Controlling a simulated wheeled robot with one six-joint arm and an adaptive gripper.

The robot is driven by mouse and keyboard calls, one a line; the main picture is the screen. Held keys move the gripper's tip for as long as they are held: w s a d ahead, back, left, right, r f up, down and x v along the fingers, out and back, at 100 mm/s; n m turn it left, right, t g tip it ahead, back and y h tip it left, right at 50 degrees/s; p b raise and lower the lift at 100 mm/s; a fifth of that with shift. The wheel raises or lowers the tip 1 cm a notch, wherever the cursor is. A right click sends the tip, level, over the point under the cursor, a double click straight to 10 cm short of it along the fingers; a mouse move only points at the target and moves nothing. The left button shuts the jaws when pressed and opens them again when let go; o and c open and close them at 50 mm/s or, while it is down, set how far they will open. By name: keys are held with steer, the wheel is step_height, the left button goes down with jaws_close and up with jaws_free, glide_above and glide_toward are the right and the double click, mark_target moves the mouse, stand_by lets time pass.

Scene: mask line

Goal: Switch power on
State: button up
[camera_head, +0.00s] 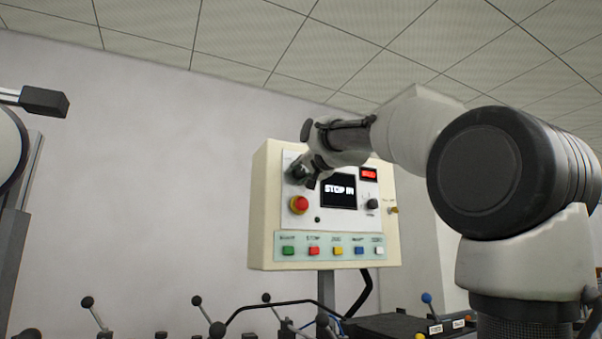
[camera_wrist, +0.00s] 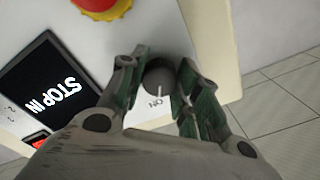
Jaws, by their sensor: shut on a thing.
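A cream control box (camera_head: 262,215) stands on a post against the wall. My gripper (camera_head: 303,173) is at the upper left of its panel. In the wrist view the two fingers of my gripper (camera_wrist: 158,82) are closed around a dark round knob (camera_wrist: 158,74), one on each side. A white mark on the knob points at the printed "ON" label (camera_wrist: 155,104). In the head view the knob is mostly hidden by my gripper. The black screen (camera_head: 339,191) is lit and reads "STOP IN", also in the wrist view (camera_wrist: 45,85).
A red emergency button (camera_head: 299,204) with a yellow base sits just below my gripper. A second knob (camera_head: 372,203) and a lit red display (camera_head: 369,174) are at the right. Coloured buttons (camera_head: 313,251) line the bottom. Machine levers (camera_head: 217,329) stand below.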

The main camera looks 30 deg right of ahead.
steer(key=shift+m, duration=1.1)
steer(key=o, duration=1)
steer(key=shift+o, duration=0.2)
steer(key=shift+s, duration=0.1)
steer(key=s, duration=1.1)
steer(key=shift+s+f, duration=0.2)
steer(key=shift+s, duration=0.2)
